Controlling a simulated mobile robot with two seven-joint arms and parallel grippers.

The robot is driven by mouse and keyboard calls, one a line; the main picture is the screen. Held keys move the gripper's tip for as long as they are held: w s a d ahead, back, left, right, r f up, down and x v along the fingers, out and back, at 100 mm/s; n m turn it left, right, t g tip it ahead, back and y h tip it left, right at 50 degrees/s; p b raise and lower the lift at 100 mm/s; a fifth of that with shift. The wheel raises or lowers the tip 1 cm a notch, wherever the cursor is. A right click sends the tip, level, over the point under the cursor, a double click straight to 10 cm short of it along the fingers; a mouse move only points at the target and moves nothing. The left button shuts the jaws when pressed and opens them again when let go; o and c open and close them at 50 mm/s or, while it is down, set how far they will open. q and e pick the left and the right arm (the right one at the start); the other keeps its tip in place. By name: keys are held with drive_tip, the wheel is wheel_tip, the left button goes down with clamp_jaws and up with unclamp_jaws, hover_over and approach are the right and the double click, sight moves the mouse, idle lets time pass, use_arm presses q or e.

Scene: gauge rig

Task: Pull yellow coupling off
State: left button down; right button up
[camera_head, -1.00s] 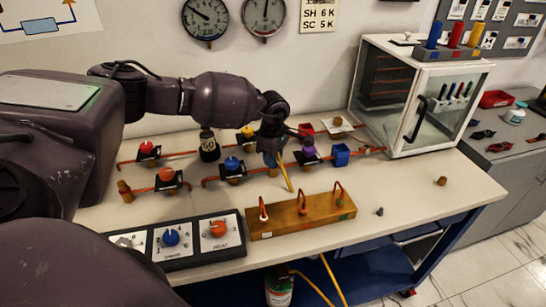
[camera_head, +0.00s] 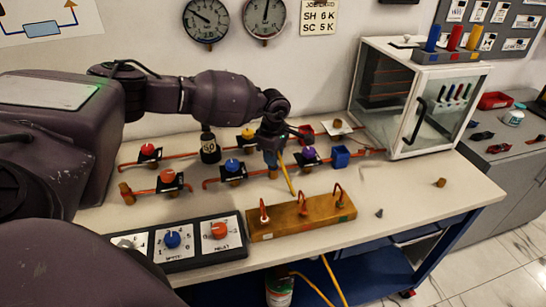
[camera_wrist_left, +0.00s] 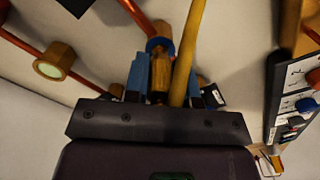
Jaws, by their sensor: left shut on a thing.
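My left gripper (camera_head: 271,160) points down over the pipework at the middle of the bench. In the left wrist view, its blue fingers (camera_wrist_left: 163,82) stand on either side of a brass-coloured coupling body (camera_wrist_left: 160,75) and the yellow hose (camera_wrist_left: 190,50) beside it. I take these to be the yellow coupling, and the gripper is shut on it. A blue ring (camera_wrist_left: 159,46) on the copper pipe sits at the coupling's far end; I cannot tell whether they touch. In the head view the yellow hose (camera_head: 288,180) slants down toward the wooden block. My right gripper is not in view.
A wooden block (camera_head: 290,223) with copper hooks stands in front of the gripper. A dial panel (camera_head: 190,260) lies at the front left. Valves with coloured knobs (camera_head: 233,165) surround the hand. A glass cabinet (camera_head: 400,100) stands at the right. The bench's right front is mostly clear.

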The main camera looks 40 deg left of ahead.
use_arm(q)
drive_tip(key=shift+r+p, duration=0.45)
drive_tip(key=shift+r, duration=0.7)
drive_tip(key=shift+r+p, duration=0.45)
drive_tip(key=shift+r, duration=0.45)
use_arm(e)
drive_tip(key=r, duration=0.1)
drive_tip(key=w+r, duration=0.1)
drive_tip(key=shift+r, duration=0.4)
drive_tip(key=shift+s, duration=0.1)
